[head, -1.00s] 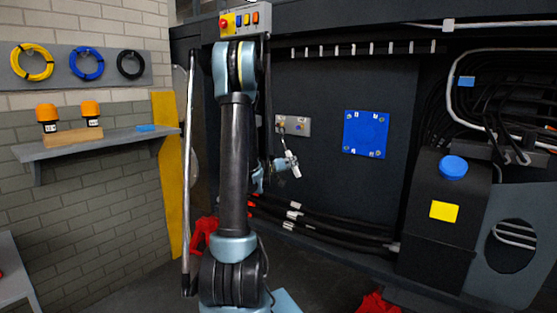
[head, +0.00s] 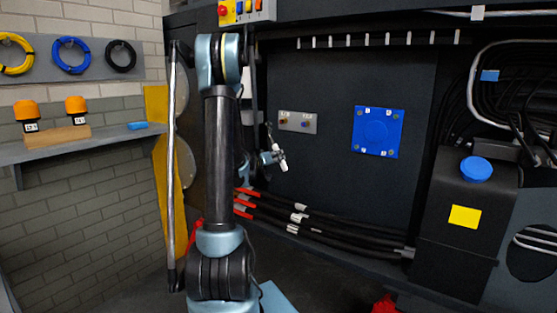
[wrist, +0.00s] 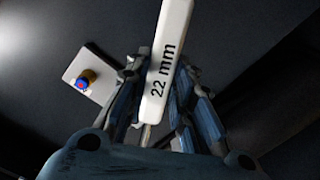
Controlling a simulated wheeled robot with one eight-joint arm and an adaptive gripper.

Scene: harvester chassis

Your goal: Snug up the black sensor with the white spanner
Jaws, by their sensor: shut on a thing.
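My gripper (wrist: 158,85) is shut on the white spanner (wrist: 168,50), whose handle reads "22 mm" and runs up out of the wrist view. Its head end is out of that view. In the head view my gripper (head: 266,158) is small, with the white spanner (head: 282,161) tilted in it, below a grey plate (head: 297,122). The plate carries two small fittings, a brownish one (head: 284,121) and a bluish one (head: 305,124). In the wrist view one fitting (wrist: 87,77) with a blue and red top and brass-coloured base shows on the plate, apart from the spanner. I cannot tell which is the black sensor.
A blue square panel (head: 376,131) is right of the plate. Black hoses (head: 325,222) with red sleeves run below. A black tank (head: 455,230) with a blue cap stands at right. A shelf (head: 85,143) with orange-topped items is at left.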

